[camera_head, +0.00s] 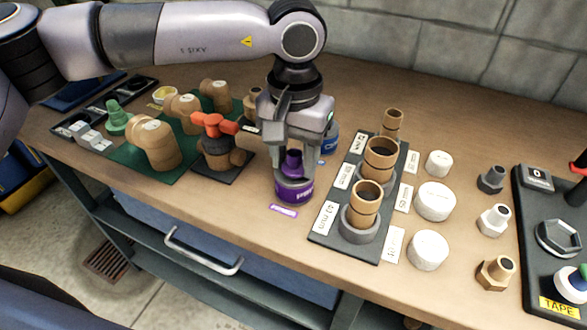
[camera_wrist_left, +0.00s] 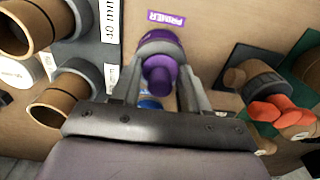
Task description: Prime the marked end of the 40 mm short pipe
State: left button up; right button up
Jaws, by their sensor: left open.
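The primer can (camera_head: 294,190) is purple with a grey rim and a purple cap. It stands upright near the bench's front edge; it also shows in the wrist view (camera_wrist_left: 158,46). My left gripper (camera_head: 294,152) is over it, pointing down. Its fingers are open on either side of the purple cap (camera_wrist_left: 158,78); I cannot tell whether they touch it. The tan pipe (camera_head: 366,198) beside the label that reads 40 mm stands upright in a grey holder at the front of the dark board (camera_head: 318,240). My right gripper is out of view.
A blue can (camera_head: 330,140) stands just behind the gripper. Left are a valve with an orange handle (camera_head: 213,124) and tan fittings on a green mat (camera_head: 125,158). White caps (camera_head: 428,250) and small fittings stand right of the board. A dark tray (camera_head: 535,290) is at far right.

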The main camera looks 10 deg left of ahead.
pick_arm(q)
jog(key=c, duration=0.4)
jog(key=shift+r+p, duration=0.65)
jog(key=shift+r, duration=0.35)
jog(key=shift+r+p, duration=1.75)
jog(key=shift+r, duration=1.05)
jog(key=shift+s, duration=0.1)
